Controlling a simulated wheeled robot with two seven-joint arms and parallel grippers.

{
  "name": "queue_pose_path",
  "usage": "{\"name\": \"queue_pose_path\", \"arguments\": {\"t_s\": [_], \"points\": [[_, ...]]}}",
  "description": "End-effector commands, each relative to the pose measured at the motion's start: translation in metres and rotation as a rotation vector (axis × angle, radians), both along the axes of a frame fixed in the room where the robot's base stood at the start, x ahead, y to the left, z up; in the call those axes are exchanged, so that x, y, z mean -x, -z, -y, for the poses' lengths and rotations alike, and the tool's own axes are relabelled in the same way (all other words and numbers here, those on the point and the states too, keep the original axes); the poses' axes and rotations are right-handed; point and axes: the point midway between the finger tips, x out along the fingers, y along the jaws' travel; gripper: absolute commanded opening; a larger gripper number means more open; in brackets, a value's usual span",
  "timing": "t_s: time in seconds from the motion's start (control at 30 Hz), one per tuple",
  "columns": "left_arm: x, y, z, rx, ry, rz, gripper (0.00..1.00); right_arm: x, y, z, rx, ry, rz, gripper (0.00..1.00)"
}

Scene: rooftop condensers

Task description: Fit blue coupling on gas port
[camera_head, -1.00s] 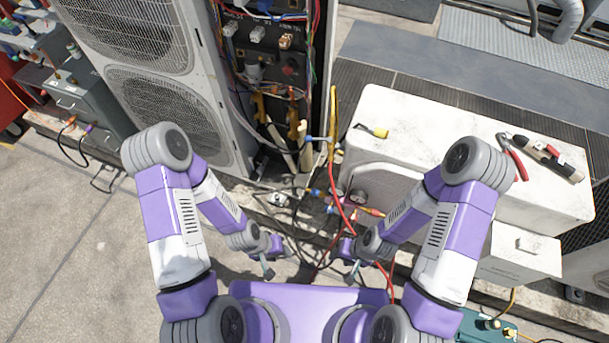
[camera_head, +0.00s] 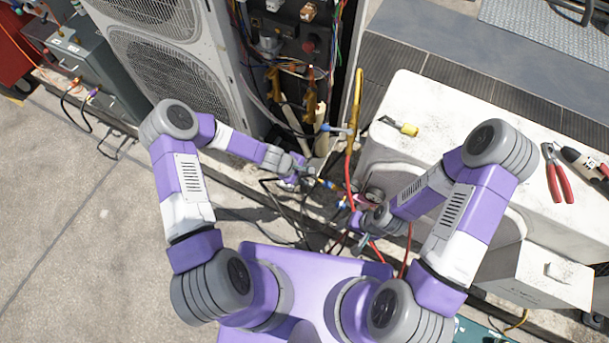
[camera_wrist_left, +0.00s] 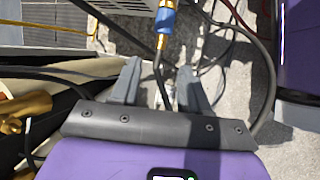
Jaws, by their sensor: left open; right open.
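In the left wrist view a blue coupling (camera_wrist_left: 166,22) with a brass end stands beyond my left fingertips, near the top edge. A dark line runs from it toward the gap between the fingers. My left gripper (camera_wrist_left: 157,75) is open, its fingers apart. In the head view my left gripper (camera_head: 308,172) is low in front of the condenser, near the hoses and small coloured fittings. My right gripper (camera_head: 356,243) is open and lower, near the red hose. Brass fittings (camera_wrist_left: 22,110) show at the left in the left wrist view; I cannot tell which is the gas port.
The tall condenser (camera_head: 178,75) with its open wiring panel stands behind the left arm. A white unit (camera_head: 440,95) at right carries a yellow-handled tool (camera_head: 408,129) and red pliers (camera_head: 558,178). Hoses tangle on the ground between them. Open concrete (camera_head: 80,240) lies at left.

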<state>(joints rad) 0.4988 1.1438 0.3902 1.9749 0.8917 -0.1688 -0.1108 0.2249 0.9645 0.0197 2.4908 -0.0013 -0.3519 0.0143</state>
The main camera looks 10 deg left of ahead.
Motion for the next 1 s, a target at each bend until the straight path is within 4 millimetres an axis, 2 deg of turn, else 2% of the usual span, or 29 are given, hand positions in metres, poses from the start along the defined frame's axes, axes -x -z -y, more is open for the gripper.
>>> {"name": "queue_pose_path", "arguments": {"t_s": [0.2,0.4,0.8,1.0], "points": [[-0.006,0.032,0.017,0.000,0.003,-0.001,0.46,0.000,0.016,0.000,0.000,0.000,0.000,0.60],[-0.011,0.051,0.028,-0.001,0.005,0.000,0.46,0.000,0.025,0.000,0.000,0.000,0.000,0.60],[-0.013,0.056,0.032,-0.003,0.005,0.001,0.46,0.000,0.026,0.000,0.000,0.000,0.000,0.60],[-0.013,0.056,0.031,-0.003,0.005,0.001,0.15,0.000,0.026,0.000,0.000,0.000,0.000,0.60]]}}
